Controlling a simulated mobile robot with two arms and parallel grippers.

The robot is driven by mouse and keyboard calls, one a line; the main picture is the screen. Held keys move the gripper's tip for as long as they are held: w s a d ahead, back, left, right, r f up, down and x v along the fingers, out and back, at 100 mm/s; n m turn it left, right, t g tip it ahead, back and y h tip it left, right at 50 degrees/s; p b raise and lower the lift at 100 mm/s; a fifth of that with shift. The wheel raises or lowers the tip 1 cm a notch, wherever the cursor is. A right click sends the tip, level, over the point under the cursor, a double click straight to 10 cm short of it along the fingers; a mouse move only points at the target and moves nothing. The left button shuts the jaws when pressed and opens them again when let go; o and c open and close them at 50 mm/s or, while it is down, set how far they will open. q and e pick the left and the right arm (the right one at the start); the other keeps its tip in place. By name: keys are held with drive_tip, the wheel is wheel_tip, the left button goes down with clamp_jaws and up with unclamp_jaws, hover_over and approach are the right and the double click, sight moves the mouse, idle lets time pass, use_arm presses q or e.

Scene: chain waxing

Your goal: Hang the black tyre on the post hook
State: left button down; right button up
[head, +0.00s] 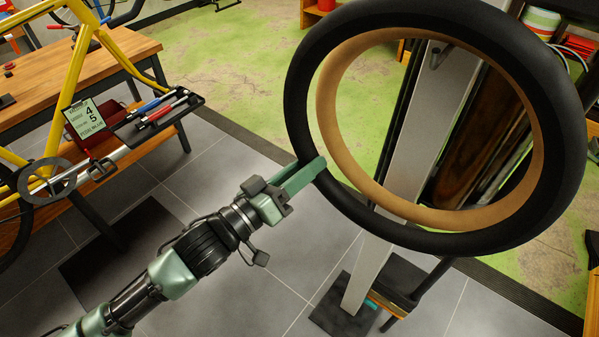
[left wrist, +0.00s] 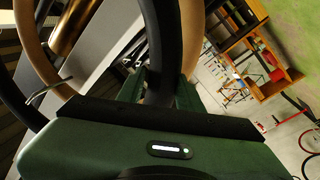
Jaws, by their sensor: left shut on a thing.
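The black tyre (head: 302,118) with a tan inner side is held up in front of the grey post (head: 405,150) in the head view. My left gripper (head: 318,166) is shut on the tyre's lower left side. The post hook (head: 437,56) is a small dark hook near the top of the post, and it shows through the tyre's opening. In the left wrist view the tyre (left wrist: 158,50) rises from between the fingers, and the hook (left wrist: 50,88) shows at the left. I cannot tell the gap between tyre and hook. My right gripper is not in view.
A yellow bike frame (head: 75,65) with a tool tray (head: 160,125) stands at the left by a wooden bench (head: 130,45). The post's dark base (head: 345,305) rests on the grey tiled floor. Shelves stand at the right.

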use_arm(q)
drive_tip(key=shift+w+d+f+b, duration=0.15)
drive_tip(key=shift+w+d+b, duration=0.85)
drive_tip(key=shift+w, duration=0.4)
drive_tip(key=shift+w+d+f+b, duration=0.2)
drive_tip(key=shift+w+f+b, duration=0.05)
drive_tip(key=shift+f, duration=0.45)
drive_tip(key=shift+w+d+f+b, duration=0.15)
drive_tip(key=shift+w+f+b, duration=0.1)
drive_tip(key=shift+f, duration=0.5)
drive_tip(key=c, duration=0.9)
unclamp_jaws()
drive_tip(key=shift+o, duration=0.2)
